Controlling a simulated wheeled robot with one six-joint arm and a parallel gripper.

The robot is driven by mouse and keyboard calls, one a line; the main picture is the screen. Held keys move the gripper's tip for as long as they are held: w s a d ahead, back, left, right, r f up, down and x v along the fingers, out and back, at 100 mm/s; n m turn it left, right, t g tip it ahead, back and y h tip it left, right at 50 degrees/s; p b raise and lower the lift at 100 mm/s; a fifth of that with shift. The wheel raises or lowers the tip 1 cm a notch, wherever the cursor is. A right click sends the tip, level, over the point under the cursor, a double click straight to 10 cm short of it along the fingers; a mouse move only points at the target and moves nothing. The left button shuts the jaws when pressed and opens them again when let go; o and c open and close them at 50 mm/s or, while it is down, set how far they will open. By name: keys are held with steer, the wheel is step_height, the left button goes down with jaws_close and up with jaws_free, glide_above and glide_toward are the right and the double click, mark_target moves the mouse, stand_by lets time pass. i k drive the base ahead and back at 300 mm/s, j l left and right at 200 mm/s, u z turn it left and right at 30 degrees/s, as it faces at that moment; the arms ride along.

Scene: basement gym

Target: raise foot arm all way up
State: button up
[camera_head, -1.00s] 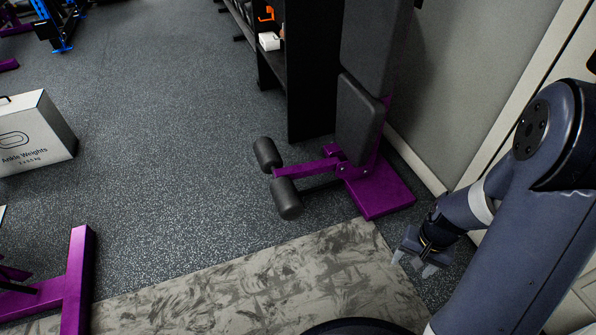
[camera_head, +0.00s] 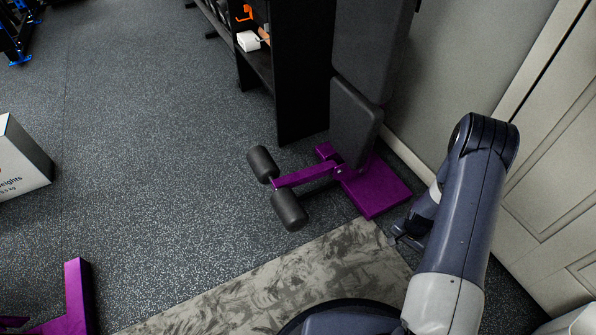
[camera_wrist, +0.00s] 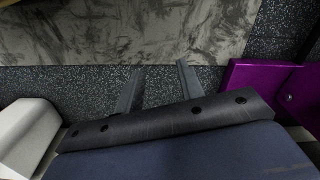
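The foot arm (camera_head: 303,176) is a purple bar with two black foam rollers (camera_head: 289,211) at its free end. It sticks out low and to the left from the purple frame of a bench with black pads (camera_head: 353,122). It lies nearly level, a little above the floor. My gripper (camera_head: 397,238) is low, to the right of the foot arm and near the front corner of the purple base plate (camera_head: 378,192). In the wrist view my two fingers (camera_wrist: 158,76) stand apart with nothing between them. The purple base (camera_wrist: 262,82) shows at the right there; the rollers do not show.
A grey patterned mat (camera_head: 270,282) lies in front of the bench. A black shelf (camera_head: 300,85) stands behind it, and a wall and panelled door (camera_head: 555,170) are at the right. A white box (camera_head: 20,160) and a purple frame (camera_head: 78,300) are at the left. Open floor lies between.

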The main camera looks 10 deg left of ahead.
mark_target(293, 217)
steer(key=i+j+z, duration=0.15)
steer(key=j, duration=0.45)
steer(key=i+j+z, duration=0.1)
steer(key=j, duration=0.55)
steer(key=i+j+z, duration=0.15)
steer(key=j, duration=0.5)
steer(key=i+j+z, duration=0.15)
steer(key=j, duration=0.75)
steer(key=i+j, duration=0.15)
steer(key=j+z, duration=0.05)
steer(key=j, duration=0.05)
